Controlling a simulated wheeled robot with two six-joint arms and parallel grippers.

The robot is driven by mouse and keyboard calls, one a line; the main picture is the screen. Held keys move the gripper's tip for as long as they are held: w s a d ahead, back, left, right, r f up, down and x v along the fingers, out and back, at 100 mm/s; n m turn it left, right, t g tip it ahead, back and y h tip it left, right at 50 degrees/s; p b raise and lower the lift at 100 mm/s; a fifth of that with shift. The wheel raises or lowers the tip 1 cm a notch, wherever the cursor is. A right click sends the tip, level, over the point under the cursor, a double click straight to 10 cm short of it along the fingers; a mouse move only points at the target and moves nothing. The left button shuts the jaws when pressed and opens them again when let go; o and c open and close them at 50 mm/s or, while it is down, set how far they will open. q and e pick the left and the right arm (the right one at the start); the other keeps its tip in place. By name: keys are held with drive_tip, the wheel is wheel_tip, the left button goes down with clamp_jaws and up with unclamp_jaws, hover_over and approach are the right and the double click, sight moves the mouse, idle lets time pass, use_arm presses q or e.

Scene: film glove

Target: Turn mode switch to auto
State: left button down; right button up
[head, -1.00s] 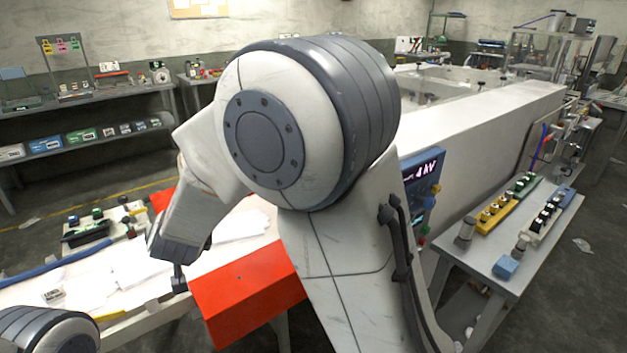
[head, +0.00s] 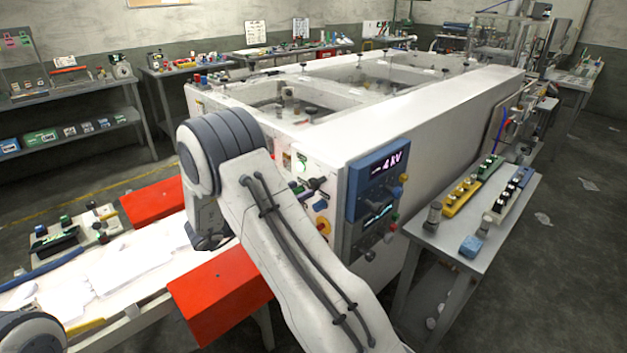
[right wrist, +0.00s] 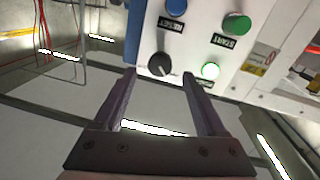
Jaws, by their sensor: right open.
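In the right wrist view, a black rotary knob (right wrist: 160,65) sits on a white control panel (right wrist: 200,38); a small pale mark shows at its lower right. I take it to be the mode switch; no auto label is legible. My right gripper (right wrist: 158,74) is open and empty, its two fingers pointing toward the knob, with the knob between and just beyond the tips. I cannot tell whether they touch. In the head view my right arm hides the knob and most of the gripper. Only my left arm's joint shows at the lower left; its gripper is out of view.
Near the knob are a blue RESET button (right wrist: 176,7), a green START button (right wrist: 237,24) and a lit button (right wrist: 210,71). In the head view, a blue panel (head: 378,190) with a "4 kV" display stands right of my arm. Red guards (head: 222,292) flank the white conveyor.

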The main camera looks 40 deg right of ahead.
sight(310, 185)
drive_tip(key=d+p, duration=0.1)
drive_tip(key=d, duration=0.4)
drive_tip(key=shift+d, duration=0.35)
clamp_jaws()
